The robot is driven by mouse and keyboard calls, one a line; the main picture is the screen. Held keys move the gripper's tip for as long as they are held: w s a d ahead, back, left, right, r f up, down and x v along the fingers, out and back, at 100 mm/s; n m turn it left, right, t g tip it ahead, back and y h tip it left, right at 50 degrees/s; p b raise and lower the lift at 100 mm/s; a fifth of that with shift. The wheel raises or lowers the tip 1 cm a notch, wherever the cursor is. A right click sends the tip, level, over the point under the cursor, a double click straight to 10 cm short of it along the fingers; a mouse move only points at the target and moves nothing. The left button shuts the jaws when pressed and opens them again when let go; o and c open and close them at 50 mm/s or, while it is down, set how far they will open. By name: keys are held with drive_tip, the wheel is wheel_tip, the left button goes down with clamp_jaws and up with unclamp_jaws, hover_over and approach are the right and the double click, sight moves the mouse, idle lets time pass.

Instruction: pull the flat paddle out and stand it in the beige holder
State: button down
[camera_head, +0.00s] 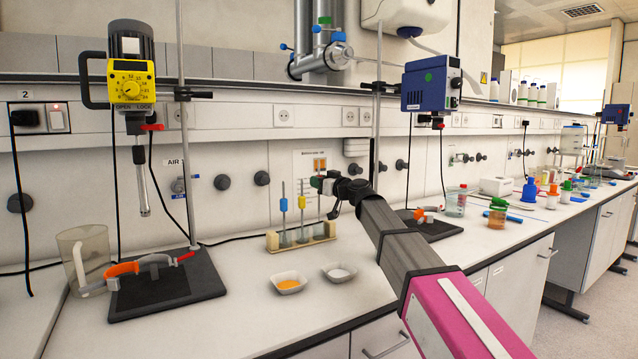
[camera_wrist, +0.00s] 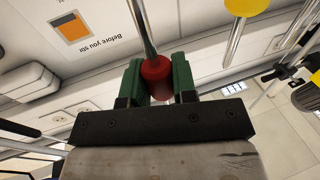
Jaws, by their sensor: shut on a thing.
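My gripper (camera_head: 326,184) has green fingers. In the wrist view my gripper (camera_wrist: 158,80) is shut on a red handle (camera_wrist: 157,70) with a thin metal shaft (camera_wrist: 142,28), seemingly the paddle. Its flat end is not clear in either view. In the head view the gripper is above the right part of the beige holder (camera_head: 272,241), and a thin shaft (camera_head: 319,208) seems to run down from it toward the holder. A blue-handled tool (camera_head: 284,204) and a yellow-handled tool (camera_head: 302,202) stand upright in the holder, left of my gripper.
A dish of orange powder (camera_head: 289,283) and a dish of white powder (camera_head: 339,272) sit in front of the holder. A yellow stirrer (camera_head: 132,82) hangs at left over a black stand base (camera_head: 165,290), beside a beaker (camera_head: 88,262). A blue stirrer (camera_head: 432,84) is at right.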

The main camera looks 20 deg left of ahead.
hover_over(320, 213)
drive_tip(key=shift+a+f, duration=0.15)
drive_tip(key=shift+f, duration=2.85)
idle(0.6)
drive_tip(key=c, duration=0.8)
unclamp_jaws()
drive_tip(key=v, duration=0.7)
drive_tip(key=shift+s+d, duration=0.15)
drive_tip(key=shift+d, duration=0.05)
